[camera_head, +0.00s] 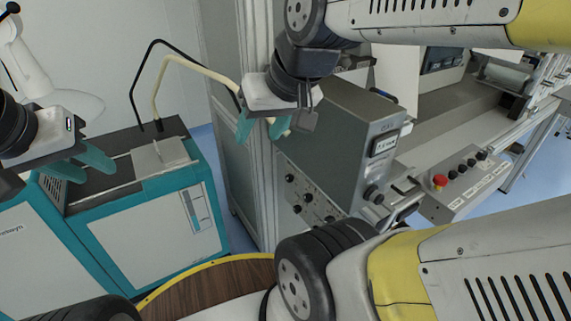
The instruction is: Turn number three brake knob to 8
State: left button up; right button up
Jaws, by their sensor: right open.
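The knob labels and settings are too small to read, so I cannot tell which is number three. My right gripper (262,128) is open and empty, its teal fingers apart, above and left of the panel and clear of the knobs. My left gripper (90,166) is at the far left, in front of the teal cabinet, with its two teal fingers apart and nothing between them.
The teal cabinet (150,235) with hoses stands at the left. A grey metal cabinet (232,150) stands behind my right gripper. A box with a red emergency button (439,181) and black buttons juts out at the right. My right arm crosses the top and right.

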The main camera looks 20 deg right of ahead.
aim_at(328, 219)
jog(key=z, duration=1.2)
jog(key=k+j+z, duration=0.1)
jog(key=k+j, duration=0.25)
jog(key=j, duration=0.3)
jog(key=k+j+z, duration=0.15)
jog(key=k+j, duration=0.25)
jog(key=j, duration=0.2)
jog(key=k+j+z, duration=0.1)
jog(key=k+j, duration=0.35)
jog(key=i+l, duration=0.3)
jog(key=i, duration=0.1)
